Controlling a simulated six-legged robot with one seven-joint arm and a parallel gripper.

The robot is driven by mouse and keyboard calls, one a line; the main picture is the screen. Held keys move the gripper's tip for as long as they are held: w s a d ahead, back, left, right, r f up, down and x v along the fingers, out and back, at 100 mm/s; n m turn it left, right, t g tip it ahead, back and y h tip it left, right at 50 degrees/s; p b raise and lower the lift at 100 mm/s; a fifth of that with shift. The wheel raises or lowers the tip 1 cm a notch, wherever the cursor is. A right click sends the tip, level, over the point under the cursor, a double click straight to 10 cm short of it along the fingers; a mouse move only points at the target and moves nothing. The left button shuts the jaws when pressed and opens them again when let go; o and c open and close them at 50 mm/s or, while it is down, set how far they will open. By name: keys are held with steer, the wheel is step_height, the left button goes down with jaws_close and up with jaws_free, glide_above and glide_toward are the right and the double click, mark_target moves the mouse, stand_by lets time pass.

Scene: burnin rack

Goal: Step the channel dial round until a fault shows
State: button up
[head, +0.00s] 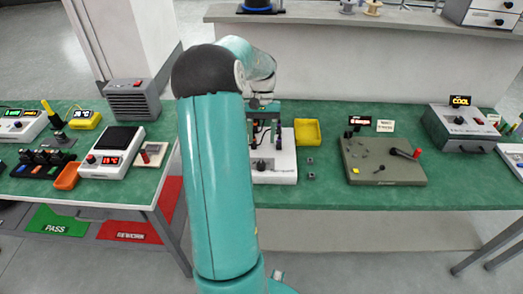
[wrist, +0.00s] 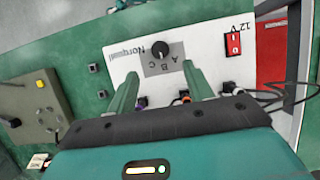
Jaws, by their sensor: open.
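The channel dial (wrist: 160,49) is a black round knob on a grey patch marked A, B and C, on a white unit (wrist: 125,62) in the wrist view. The mark it points to is too small to tell. In the head view the white unit (head: 285,177) stands on the green bench, partly hidden by my arm. My gripper (wrist: 160,74) is open, its two teal fingers apart and pointing toward the dial, with nothing seen between them. A red rocker switch (wrist: 233,43) labelled 12 V sits beside the dial. I see no clear fault sign on the unit.
A yellow tray (head: 308,132) stands right of the unit, with small dark nuts (head: 310,176) in front. Farther right are an olive panel (head: 400,175) with a red-handled lever and a grey box (head: 455,130) with a COOL display. A side bench at left is crowded.

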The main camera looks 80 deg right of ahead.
steer(key=v, duration=0.5)
stand_by(0.5)
steer(key=w+a+r+n+t+h, duration=0.1)
steer(key=w+a+r+n+h, duration=0.3)
steer(key=w+a, duration=0.65)
steer(key=w+a+r+n+t+y, duration=0.15)
steer(key=w+a+r, duration=0.35)
steer(key=w+a, duration=0.55)
steer(key=s+a+n+t+h, duration=0.1)
steer(key=s+a+n+t, duration=0.3)
steer(key=a, duration=2.7)
steer(key=r+n, duration=0.1)
steer(key=n, duration=0.5)
steer(key=shift+s+a+h, duration=0.2)
steer(key=shift+a+h, duration=0.15)
steer(key=shift+a, duration=0.05)
steer(key=shift+c, duration=0.2)
